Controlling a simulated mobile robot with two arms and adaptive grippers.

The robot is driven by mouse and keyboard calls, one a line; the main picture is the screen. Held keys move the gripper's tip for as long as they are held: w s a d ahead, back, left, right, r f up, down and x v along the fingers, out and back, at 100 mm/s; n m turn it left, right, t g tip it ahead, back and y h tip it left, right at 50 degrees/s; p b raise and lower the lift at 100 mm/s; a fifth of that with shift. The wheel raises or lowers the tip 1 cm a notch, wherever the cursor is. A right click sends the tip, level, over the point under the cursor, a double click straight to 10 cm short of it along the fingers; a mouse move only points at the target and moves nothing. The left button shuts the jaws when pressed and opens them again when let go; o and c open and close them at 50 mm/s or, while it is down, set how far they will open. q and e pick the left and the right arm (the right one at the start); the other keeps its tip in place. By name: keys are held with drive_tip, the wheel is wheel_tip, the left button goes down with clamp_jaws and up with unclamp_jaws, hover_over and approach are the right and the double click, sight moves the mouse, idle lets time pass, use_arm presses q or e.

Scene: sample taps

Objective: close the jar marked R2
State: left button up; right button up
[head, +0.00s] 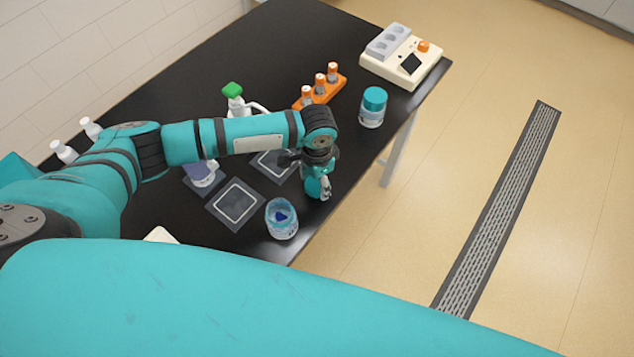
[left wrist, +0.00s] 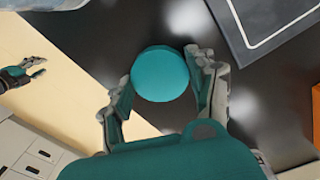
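An open glass jar (head: 281,222) with blue contents stands near the front edge of the black table, and part of a clear rim shows at the top left of the left wrist view. A second jar (head: 373,108) with a teal lid on it stands farther back. No label is readable, so I cannot tell which is R2. My left gripper (head: 320,190) is above the table's right edge, behind and right of the open jar. In the left wrist view a round teal lid (left wrist: 160,74) sits between its fingers, touching both. My right gripper (left wrist: 22,75) shows at the left there, its fingers apart.
Dark square mats (head: 236,204) lie left of the open jar. An orange rack (head: 321,91) with orange-capped vials, a white bottle (head: 234,96) with a green top and a cream device (head: 402,57) stand farther back. The table edge is close on the right.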

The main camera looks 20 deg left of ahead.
sight(317, 183)
use_arm(q)
drive_tip(key=shift+c, duration=0.7)
drive_tip(key=shift+r+b, duration=0.3)
drive_tip(key=shift+r, duration=0.2)
wheel_tip(317, 183, up, 2)
drive_tip(key=shift+r+b, duration=0.1)
drive_tip(key=shift+b, duration=0.35)
drive_tip(key=s+d+r+b, duration=0.1)
drive_tip(key=s+d+b, duration=0.2)
drive_tip(key=s+d, duration=0.6)
drive_tip(key=d, duration=0.4)
drive_tip(key=shift+r+b, duration=0.35)
drive_tip(key=shift+r, duration=0.05)
drive_tip(key=shift+s, duration=0.1)
